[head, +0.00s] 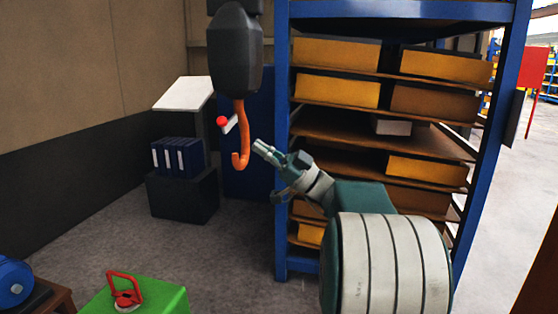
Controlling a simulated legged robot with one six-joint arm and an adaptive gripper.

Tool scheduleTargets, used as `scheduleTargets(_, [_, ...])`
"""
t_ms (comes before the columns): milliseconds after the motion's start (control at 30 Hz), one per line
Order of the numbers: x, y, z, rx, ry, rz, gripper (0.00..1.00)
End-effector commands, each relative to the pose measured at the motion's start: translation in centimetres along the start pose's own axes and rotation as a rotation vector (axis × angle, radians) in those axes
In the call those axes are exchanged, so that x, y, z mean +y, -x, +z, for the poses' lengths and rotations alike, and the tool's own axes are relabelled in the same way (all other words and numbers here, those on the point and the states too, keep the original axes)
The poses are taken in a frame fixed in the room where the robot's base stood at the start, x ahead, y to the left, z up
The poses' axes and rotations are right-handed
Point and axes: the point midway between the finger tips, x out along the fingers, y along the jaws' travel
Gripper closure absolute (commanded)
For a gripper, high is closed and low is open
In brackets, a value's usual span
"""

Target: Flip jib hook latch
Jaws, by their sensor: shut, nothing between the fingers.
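An orange hook (241,140) hangs from a dark grey hoist block (236,55) left of the middle in the head view. A pale latch lever (230,124) with a red ball end (222,121) sticks out to the left of the hook's shank. My gripper (259,145) is shut and empty. Its tips point up and left and show just right of the hook's lower bend. They look apart from the hook, but I cannot tell the depth between them.
A blue-framed shelf (282,180) with yellow and brown boxes stands behind my arm. A dark cabinet (183,195) bears blue binders (177,157) at the left. A green block (160,302) with a red shackle (125,290) stands low in front. The floor (235,235) below the hook is clear.

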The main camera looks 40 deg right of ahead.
Motion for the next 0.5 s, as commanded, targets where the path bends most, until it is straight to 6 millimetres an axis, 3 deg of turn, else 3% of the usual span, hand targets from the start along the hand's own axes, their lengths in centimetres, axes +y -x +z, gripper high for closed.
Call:
scheduleTargets(233, [-0.1, -4.4, 0.0, 0.001, 0.000, -0.003, 1.00])
scheduleTargets(500, [0.0, -6.2, 0.0, 0.000, 0.000, -0.001, 1.00])
